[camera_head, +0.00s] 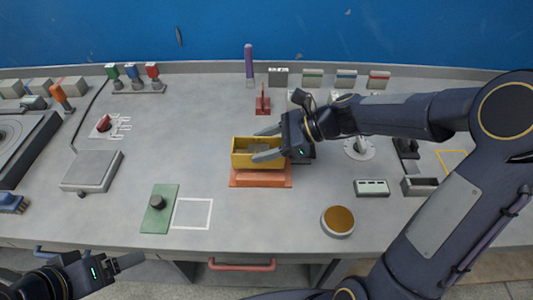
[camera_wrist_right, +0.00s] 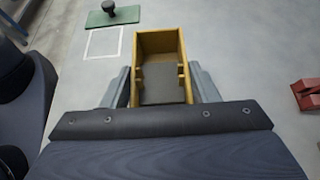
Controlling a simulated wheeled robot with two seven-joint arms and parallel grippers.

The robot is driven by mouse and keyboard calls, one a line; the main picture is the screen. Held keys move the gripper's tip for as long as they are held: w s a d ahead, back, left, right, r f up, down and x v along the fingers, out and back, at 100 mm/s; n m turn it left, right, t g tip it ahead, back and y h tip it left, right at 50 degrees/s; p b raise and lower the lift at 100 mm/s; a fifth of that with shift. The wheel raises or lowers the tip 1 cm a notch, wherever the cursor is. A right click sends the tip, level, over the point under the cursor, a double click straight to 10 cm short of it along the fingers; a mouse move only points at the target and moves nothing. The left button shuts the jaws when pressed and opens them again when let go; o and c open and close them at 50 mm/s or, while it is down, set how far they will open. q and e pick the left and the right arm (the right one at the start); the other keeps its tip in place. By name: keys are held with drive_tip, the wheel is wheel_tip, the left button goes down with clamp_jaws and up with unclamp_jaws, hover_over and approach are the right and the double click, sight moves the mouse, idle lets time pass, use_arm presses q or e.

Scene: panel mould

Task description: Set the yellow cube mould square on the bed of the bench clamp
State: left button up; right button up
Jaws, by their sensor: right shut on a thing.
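The yellow cube mould (camera_head: 243,160) is an open-topped box with a grey divider inside. It is over the orange bed of the bench clamp (camera_head: 260,181), roughly in line with it; whether it touches the bed I cannot tell. My right gripper (camera_head: 267,143) is shut on the mould, one finger along its far wall and one along its near wall. In the right wrist view the mould (camera_wrist_right: 160,42) sits between both fingers, and the bed beneath is hidden. My left gripper (camera_head: 128,262) is low at the bench's front left, away from the mould; its opening is unclear.
A green plate with a black knob (camera_head: 158,210) and a white outlined square (camera_head: 192,213) lie left of the clamp. A round brown-topped dish (camera_head: 338,221) is to the right. A red toggle piece (camera_head: 263,101) stands behind. The bench front between them is clear.

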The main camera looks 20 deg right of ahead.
sight(258, 152)
drive_tip(key=shift+w+d+f, duration=0.15)
drive_tip(key=shift+d+f, duration=0.05)
drive_tip(key=shift+f, duration=0.1)
drive_tip(key=shift+w+d+f+b, duration=0.15)
drive_tip(key=shift+f+b, duration=0.15)
drive_tip(key=shift+f, duration=1.4)
drive_tip(key=shift+f, duration=0.1)
drive_tip(key=shift+f, duration=0.15)
drive_tip(key=o, duration=1.2)
